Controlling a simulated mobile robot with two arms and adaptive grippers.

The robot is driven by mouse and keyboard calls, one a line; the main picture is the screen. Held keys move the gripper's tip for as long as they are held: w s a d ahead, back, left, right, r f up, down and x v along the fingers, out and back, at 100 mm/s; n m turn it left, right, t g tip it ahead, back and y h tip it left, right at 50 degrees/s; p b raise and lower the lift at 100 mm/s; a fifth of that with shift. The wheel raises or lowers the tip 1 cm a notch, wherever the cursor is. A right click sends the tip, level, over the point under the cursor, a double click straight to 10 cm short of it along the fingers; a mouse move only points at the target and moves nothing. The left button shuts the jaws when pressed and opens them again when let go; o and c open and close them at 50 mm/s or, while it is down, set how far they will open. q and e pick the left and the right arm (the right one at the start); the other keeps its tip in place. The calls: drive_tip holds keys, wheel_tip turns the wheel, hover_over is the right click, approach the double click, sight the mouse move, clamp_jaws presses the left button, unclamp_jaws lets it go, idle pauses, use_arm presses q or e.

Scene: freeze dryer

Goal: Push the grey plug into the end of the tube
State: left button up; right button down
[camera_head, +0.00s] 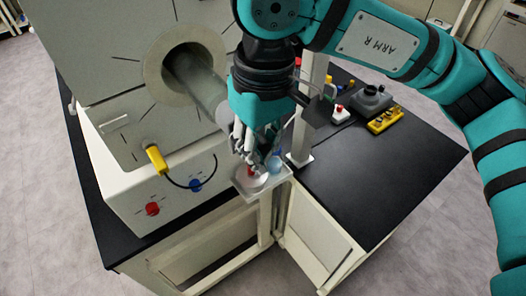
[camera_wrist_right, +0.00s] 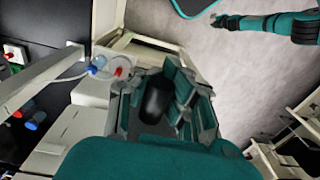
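The grey tube (camera_head: 208,88) sticks out of the round port of the pale machine, just left of my right gripper. My right gripper (camera_head: 256,158) points down beside the tube's near end and partly covers it. In the right wrist view my right gripper (camera_wrist_right: 158,112) has fingers on both sides of a dark rounded thing (camera_wrist_right: 155,102). I cannot tell whether this is the grey plug or part of the gripper, nor whether the fingers grip it. The plug is not clearly seen elsewhere. My left gripper (camera_wrist_right: 220,20) shows small and far off in the right wrist view.
A small pale tray (camera_head: 250,190) with red and blue items sits just below the right gripper, close to a white post (camera_head: 302,140). A dark grey fitting (camera_head: 372,98) and a yellow block (camera_head: 385,120) stand on the black bench (camera_head: 400,165). The bench's front right is clear.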

drive_tip(key=shift+w+a, duration=0.6)
drive_tip(key=shift+w, duration=0.25)
drive_tip(key=shift+f, duration=0.1)
drive_tip(key=shift+b, duration=0.45)
drive_tip(key=shift+w+a, duration=0.1)
idle(0.3)
drive_tip(key=shift+w+a, duration=0.55)
drive_tip(key=shift+w, duration=0.25)
drive_tip(key=shift+w+a, duration=0.55)
drive_tip(key=shift+w, duration=0.2)
drive_tip(key=c, duration=2)
unclamp_jaws()
